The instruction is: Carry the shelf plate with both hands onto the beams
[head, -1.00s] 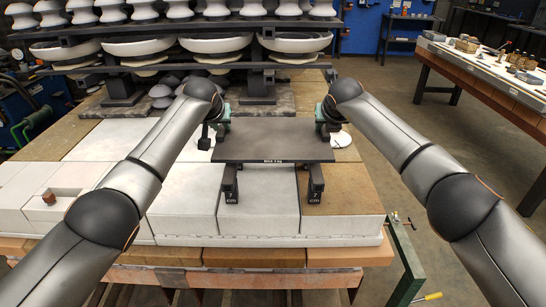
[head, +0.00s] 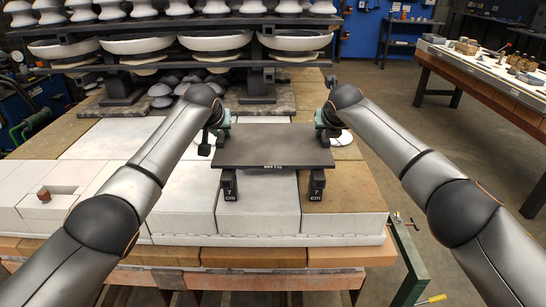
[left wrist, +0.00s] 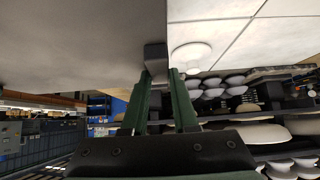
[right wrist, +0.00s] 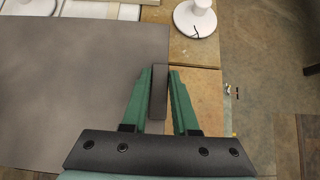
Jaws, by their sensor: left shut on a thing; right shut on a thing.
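The dark grey shelf plate (head: 272,145) is level in front of me, with a small label on its front edge. My left gripper (head: 217,130) is shut on its left side and my right gripper (head: 328,123) on its right side. The wrist views show a grey end tab in the left jaws (left wrist: 158,72) and another in the right jaws (right wrist: 158,95). Two dark beams show under the plate's front edge, a left one (head: 229,187) and a right one (head: 317,187), each marked 7 cm. Their rear parts are hidden. I cannot tell whether the plate touches them.
White blocks (head: 180,212) and a brown block (head: 342,190) cover the bench under the plate. A rack (head: 200,65) with insulator discs stands behind. A white disc (right wrist: 195,18) lies near the plate's right rear. A side table (head: 480,75) stands right, across open floor.

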